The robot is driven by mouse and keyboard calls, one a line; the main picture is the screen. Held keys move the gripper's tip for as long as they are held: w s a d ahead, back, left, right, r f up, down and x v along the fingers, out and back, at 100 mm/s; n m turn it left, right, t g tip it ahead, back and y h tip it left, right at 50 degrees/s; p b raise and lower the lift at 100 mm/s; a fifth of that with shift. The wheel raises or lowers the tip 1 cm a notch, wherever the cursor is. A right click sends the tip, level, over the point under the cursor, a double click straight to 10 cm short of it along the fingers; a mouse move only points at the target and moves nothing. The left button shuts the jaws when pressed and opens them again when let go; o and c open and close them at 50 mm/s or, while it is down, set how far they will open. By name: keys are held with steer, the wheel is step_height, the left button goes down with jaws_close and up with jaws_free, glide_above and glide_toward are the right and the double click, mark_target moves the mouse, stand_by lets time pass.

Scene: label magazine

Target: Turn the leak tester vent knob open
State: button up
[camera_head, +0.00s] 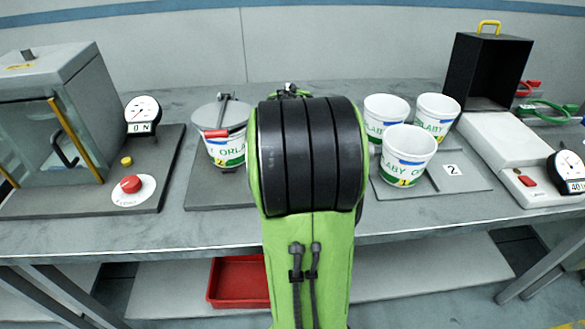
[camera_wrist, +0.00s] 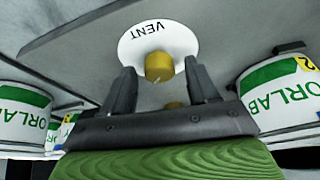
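The vent knob (camera_wrist: 158,66) is a short yellow-brown cylinder on a round white plate marked VENT (camera_wrist: 180,38), upside down in the wrist view. My gripper (camera_wrist: 159,70) is open, with its two dark fingers on either side of the knob in the picture and gaps showing at both sides. I cannot tell how far the fingertips reach along the knob. A second small yellow part (camera_wrist: 172,105) shows between the fingers, nearer the palm. In the head view my green and black arm hides the knob and gripper.
White and green cups (camera_head: 407,155) stand on a grey plate at right; one (camera_wrist: 22,115) shows near my gripper in the wrist view. A black box (camera_head: 488,70) stands far right.

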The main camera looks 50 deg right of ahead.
steer(key=p+v, duration=0.5)
steer(key=v, duration=1)
steer(key=shift+s+a+r, duration=0.15)
steer(key=shift+a+r, duration=0.1)
steer(key=shift+r, duration=0.1)
steer(key=s+a+n+t+y+p, duration=0.1)
steer(key=a+n, duration=0.4)
steer(key=a, duration=0.7)
steer(key=s+a+r+n+t+y+p, duration=0.1)
steer(key=s+a+n+p, duration=0.3)
steer(key=a, duration=0.9)
steer(key=shift+s+r+n+t+y, duration=0.2)
steer(key=shift+n+t+y, duration=0.5)
steer(key=shift+n, duration=0.5)
